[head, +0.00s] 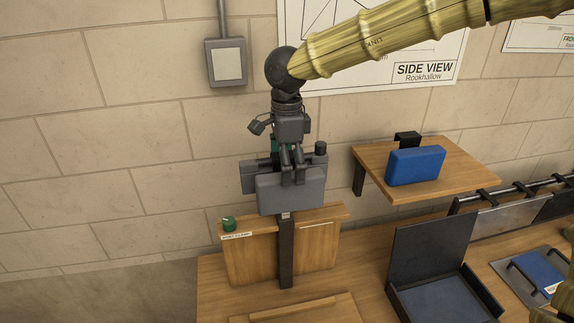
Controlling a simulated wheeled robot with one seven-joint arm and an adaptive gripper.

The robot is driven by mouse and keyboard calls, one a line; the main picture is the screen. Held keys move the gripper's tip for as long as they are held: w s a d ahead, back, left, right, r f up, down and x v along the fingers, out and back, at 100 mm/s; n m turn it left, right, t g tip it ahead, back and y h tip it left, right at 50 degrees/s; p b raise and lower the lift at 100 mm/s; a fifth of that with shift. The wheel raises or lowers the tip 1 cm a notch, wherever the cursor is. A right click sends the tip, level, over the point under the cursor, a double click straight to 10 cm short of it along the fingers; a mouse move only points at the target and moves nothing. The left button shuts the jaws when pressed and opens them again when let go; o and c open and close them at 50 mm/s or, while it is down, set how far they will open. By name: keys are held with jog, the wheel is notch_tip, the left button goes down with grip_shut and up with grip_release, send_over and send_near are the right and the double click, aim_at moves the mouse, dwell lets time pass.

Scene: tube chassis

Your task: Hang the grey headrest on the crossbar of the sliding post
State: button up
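The grey headrest (290,194) is a boxy pad, upright at the top of the dark sliding post (286,255). My gripper (293,180) points down from above, its two fingers close together at the headrest's top edge. It looks shut on the headrest. Another grey piece (249,178) and a dark round end (320,149) show just behind the pad. The crossbar is mostly hidden by the pad and my gripper. I cannot tell whether the headrest touches or hooks over it.
A green knob (229,224) sits on the wooden board (318,246) left of the post. At right, a wooden shelf (455,165) holds a blue pad (415,166) with a black hook. A dark open tray (432,250) stands below. A grey switch box (227,62) is on the wall.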

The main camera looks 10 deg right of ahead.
jog(key=shift+r, duration=0.1)
notch_tip(320, 180, up, 12)
jog(key=shift+f, duration=0.2)
dwell(0.3)
